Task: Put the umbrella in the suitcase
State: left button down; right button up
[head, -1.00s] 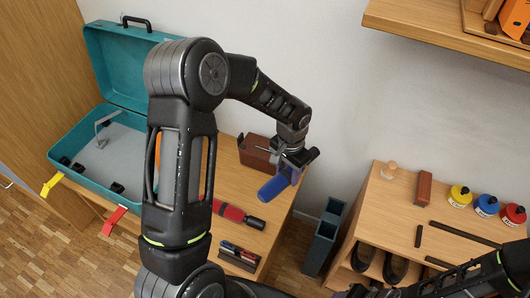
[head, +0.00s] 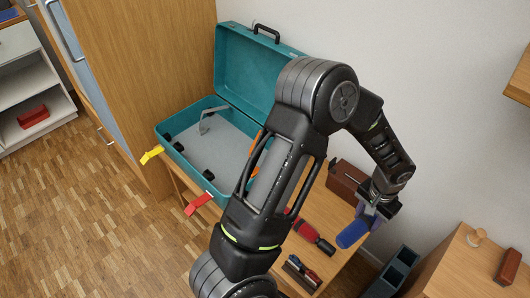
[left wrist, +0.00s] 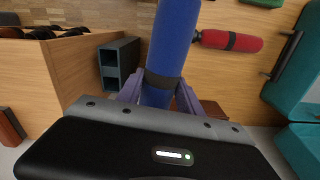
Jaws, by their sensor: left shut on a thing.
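A blue rolled umbrella (head: 352,234) with a dark band is held by my left gripper (head: 372,208), near the right end of the wooden table. In the left wrist view the umbrella (left wrist: 172,40) lies between the two purple fingers (left wrist: 158,98), which are shut on it. The teal suitcase (head: 183,158) stands open at the table's left end, lid up at the back. Its grey inside holds a grey bracket-like thing; my left arm hides its right part. My right gripper is out of view.
A similar red rolled thing (head: 322,243) lies on the table; it also shows in the left wrist view (left wrist: 235,41). A brown box (head: 345,178) stands behind, and a small holder (head: 300,272) in front.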

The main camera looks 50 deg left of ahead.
aim_at(220, 158)
jog(key=k+j, duration=0.15)
jog(key=j, duration=0.25)
jog(key=k+j+z, duration=0.1)
jog(key=j, duration=0.35)
jog(key=k+j+z, duration=0.1)
jog(key=k+j, duration=0.15)
jog(key=j, duration=0.15)
jog(key=k+j, duration=0.2)
jog(key=j, duration=0.2)
jog(key=k+j+z, duration=0.1)
jog(key=j, duration=0.3)
jog(key=j+z, duration=0.1)
jog(key=j, duration=0.6)
